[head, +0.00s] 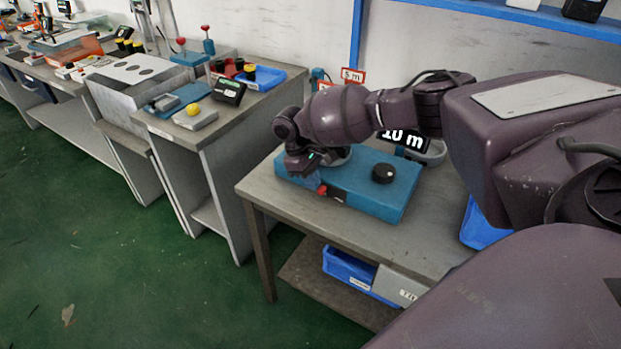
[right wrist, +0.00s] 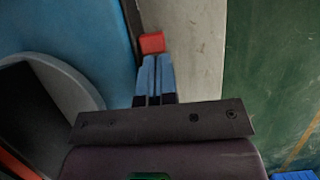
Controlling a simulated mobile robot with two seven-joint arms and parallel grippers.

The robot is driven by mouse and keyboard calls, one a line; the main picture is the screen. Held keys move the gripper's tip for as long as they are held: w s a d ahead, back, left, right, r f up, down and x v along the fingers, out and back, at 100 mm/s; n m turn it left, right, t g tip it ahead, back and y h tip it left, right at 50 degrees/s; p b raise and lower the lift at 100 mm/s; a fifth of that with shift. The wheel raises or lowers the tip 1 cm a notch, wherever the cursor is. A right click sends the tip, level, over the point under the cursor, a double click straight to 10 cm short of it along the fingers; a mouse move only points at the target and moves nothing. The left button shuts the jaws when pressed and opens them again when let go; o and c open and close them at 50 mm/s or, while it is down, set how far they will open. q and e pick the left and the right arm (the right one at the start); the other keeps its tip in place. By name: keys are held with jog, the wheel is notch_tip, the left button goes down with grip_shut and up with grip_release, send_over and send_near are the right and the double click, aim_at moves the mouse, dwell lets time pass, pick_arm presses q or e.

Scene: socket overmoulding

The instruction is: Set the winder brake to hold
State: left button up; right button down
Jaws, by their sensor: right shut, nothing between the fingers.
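The winder is a blue box (head: 362,186) with a black knob (head: 383,173) on a grey table. A small red block (head: 322,190), which looks like the brake lever, sits at its front edge by a dark slot plate. My right gripper (head: 312,181) is over that front edge, close beside the red block. In the right wrist view its blue fingers (right wrist: 156,78) are together and empty, with their tips just short of the red block (right wrist: 152,43); I cannot tell whether they touch. A grey-rimmed reel (right wrist: 65,85) is left of the fingers. My left gripper is not in view.
A black "10 m" sign (head: 404,139) and a red "5 m" sign (head: 353,76) stand behind the winder. A blue bin (head: 347,268) is on the shelf below. The grey table's front left (head: 262,187) is bare. Other benches with tools stand at left.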

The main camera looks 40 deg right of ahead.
aim_at(323, 190)
jog(key=s, duration=0.1)
jog(key=s+d+p, duration=0.1)
jog(key=s+p, duration=0.1)
jog(key=shift+s+d+r, duration=0.1)
jog(key=shift+d+r, duration=0.05)
jog(key=shift+r, duration=0.25)
jog(key=shift+s+d+f, duration=0.1)
jog(key=shift+s, duration=0.2)
jog(key=shift+s+f, duration=0.25)
jog(key=shift+f, duration=0.05)
